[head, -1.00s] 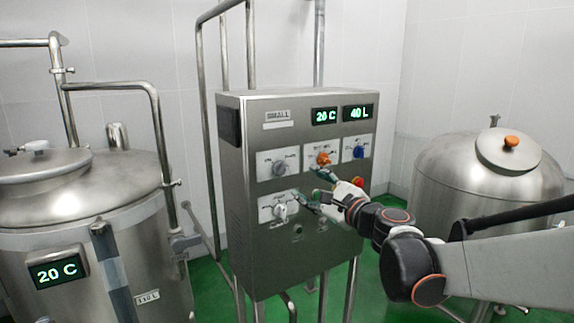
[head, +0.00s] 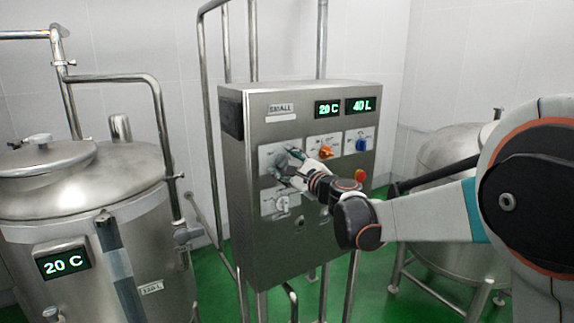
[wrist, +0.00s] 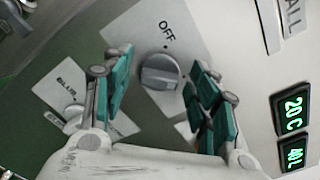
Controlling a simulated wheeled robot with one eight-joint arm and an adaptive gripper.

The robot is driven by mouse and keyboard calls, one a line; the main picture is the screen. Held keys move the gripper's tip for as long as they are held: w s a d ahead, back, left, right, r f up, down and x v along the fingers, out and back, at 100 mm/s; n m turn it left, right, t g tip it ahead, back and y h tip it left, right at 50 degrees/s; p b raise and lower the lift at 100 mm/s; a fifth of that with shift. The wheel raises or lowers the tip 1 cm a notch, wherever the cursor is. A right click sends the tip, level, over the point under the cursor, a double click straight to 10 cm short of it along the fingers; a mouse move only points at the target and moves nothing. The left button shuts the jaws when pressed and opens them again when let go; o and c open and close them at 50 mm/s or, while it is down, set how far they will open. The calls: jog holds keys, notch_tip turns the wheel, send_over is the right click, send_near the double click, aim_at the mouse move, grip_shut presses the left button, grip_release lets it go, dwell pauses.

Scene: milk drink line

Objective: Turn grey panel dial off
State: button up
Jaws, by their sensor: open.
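The steel control panel (head: 300,235) stands in the middle of the head view. Its grey dial (head: 281,161) sits on a white plate at the upper left, partly covered by my fingers. In the wrist view the grey dial (wrist: 160,72) lies between my two green-padded fingers, with an "OFF" mark above it on the plate. My gripper (head: 289,161) is open around the dial, with a visible gap on both sides in the wrist view (wrist: 163,75). I cannot tell how far the fingertips are from the plate, nor which mark the dial points at.
An orange dial (head: 326,152) and a blue dial (head: 361,145) sit to the right. A white dial (head: 281,204) is below, and a red button (head: 360,176) at lower right. Displays read 20 C (head: 327,109) and 40 L (head: 361,104). Steel tanks stand left (head: 80,190) and right (head: 445,155).

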jog(key=c, duration=1.1)
jog(key=shift+o, duration=0.2)
jog(key=shift+f+n, duration=0.1)
jog(key=shift+n, duration=0.3)
jog(key=n+b, duration=0.2)
jog(key=n, duration=0.1)
jog(key=shift+f, duration=0.1)
jog(key=n+b, duration=0.2)
jog(key=n, duration=0.3)
jog(key=shift+s+f, duration=0.1)
jog(key=n+b, duration=0.1)
jog(key=n, duration=0.4)
jog(key=shift+f, duration=0.1)
jog(key=shift+f+n+b, duration=0.1)
jog(key=shift+n+b, duration=0.5)
jog(key=shift+n, duration=1.4)
